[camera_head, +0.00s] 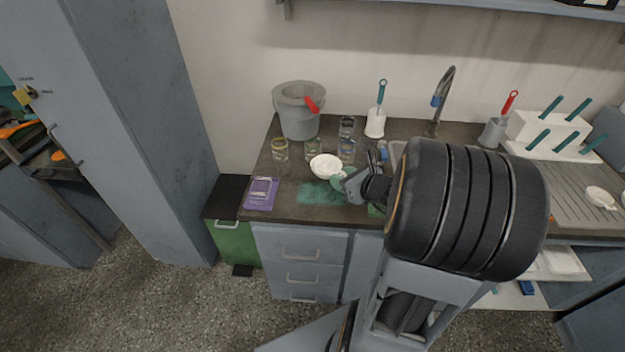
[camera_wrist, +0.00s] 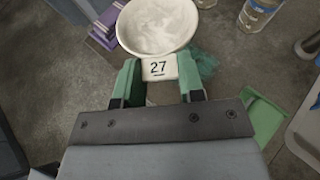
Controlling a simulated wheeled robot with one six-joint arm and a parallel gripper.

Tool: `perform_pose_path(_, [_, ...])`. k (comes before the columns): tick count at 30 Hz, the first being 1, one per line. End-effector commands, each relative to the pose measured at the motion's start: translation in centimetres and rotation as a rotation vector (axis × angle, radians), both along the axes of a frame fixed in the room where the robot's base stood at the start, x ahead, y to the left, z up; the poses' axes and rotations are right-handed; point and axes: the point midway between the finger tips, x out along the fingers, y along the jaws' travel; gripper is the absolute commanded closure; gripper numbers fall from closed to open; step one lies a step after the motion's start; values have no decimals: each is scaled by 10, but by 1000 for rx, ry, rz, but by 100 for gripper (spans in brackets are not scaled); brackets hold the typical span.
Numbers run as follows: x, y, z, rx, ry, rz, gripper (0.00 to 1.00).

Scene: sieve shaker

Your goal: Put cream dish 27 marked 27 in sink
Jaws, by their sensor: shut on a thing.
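The cream dish 27 (camera_wrist: 157,25) is a round, shallow bowl with a flat tab marked 27. In the wrist view my gripper (camera_wrist: 158,82) has its green fingers on both sides of the tab and is shut on it. In the head view the dish (camera_head: 324,166) is over the dark counter, with my gripper (camera_head: 342,180) at its right side. I cannot tell whether the dish touches the counter. The sink (camera_head: 396,149) is to the right of the dish, mostly hidden behind my arm, below a tall tap (camera_head: 440,100).
Several glass jars (camera_head: 313,150) stand behind the dish, near a grey bucket (camera_head: 298,112). A purple box (camera_head: 262,192) lies to the left. A white brush holder (camera_head: 375,124) stands at the back. A green cloth (camera_head: 318,194) lies in front. Another small dish (camera_head: 598,196) sits on the right drainer.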

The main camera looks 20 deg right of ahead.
Motion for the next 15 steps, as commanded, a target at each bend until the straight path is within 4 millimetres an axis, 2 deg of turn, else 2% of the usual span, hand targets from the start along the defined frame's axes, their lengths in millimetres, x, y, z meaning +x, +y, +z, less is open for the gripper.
perform_pose_path(4, [16, -4, -13, 4, 2, 3, 89])
perform_pose_path(12, [84, -7, -43, 2, 2, 6, 89])
perform_pose_path(15, [99, -8, -63, 3, 4, 5, 89])
